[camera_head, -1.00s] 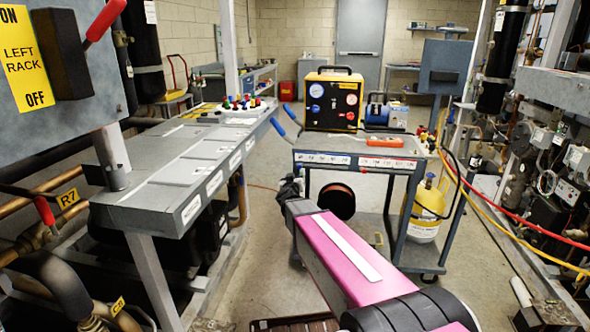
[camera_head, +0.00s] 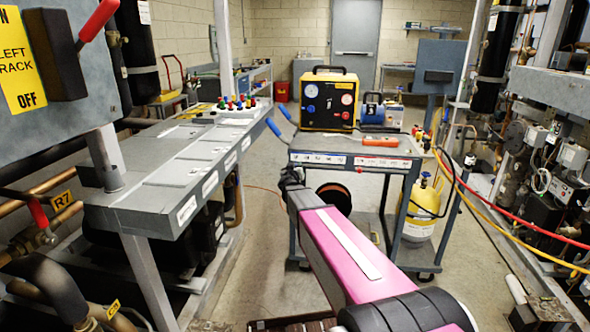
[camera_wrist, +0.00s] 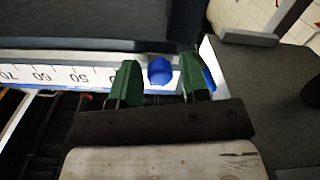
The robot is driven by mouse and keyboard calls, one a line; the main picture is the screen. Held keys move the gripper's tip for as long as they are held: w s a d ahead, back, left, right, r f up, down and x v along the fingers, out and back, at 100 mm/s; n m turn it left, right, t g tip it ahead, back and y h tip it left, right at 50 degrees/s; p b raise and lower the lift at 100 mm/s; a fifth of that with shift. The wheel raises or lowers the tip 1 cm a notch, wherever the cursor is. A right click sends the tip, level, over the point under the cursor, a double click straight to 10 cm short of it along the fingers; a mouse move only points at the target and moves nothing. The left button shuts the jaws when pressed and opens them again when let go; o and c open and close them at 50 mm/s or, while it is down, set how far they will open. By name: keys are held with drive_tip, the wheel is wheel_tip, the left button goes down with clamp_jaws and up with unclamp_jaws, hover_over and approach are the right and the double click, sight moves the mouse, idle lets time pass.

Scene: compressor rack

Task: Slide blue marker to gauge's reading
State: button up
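The blue marker (camera_wrist: 160,70) shows in the wrist view at a white number scale (camera_wrist: 60,76), past the 50 end of the visible numbers, which appear upside down. My gripper (camera_wrist: 158,80) has its two green fingers apart, one on each side of the marker, with small gaps visible. In the head view my gripper (camera_head: 291,178) is dark and small at the cart's left front corner; its fingers and the marker cannot be made out there. Two round gauges (camera_head: 311,91) (camera_head: 347,99) are on the yellow-framed box (camera_head: 328,117); their needles are too small to read.
The cart (camera_head: 350,146) carries the box, an orange-handled tool (camera_head: 381,142) and white label strips (camera_head: 318,158) on its front edge. A grey bench (camera_head: 185,165) stands to the left. A yellow cylinder (camera_head: 420,215) is on the cart's right. Floor between bench and cart is open.

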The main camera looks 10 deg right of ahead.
clamp_jaws()
drive_tip(key=shift+s+d, duration=0.25)
drive_tip(key=shift+d, duration=0.55)
drive_tip(key=shift+s+d, duration=0.3)
drive_tip(key=shift+d, duration=0.5)
drive_tip(key=shift+s+d, duration=0.25)
drive_tip(key=shift+d, duration=0.55)
drive_tip(key=shift+o, duration=1.5)
unclamp_jaws()
drive_tip(key=shift+s, duration=0.1)
approach(307, 165)
drive_tip(key=v, duration=0.4)
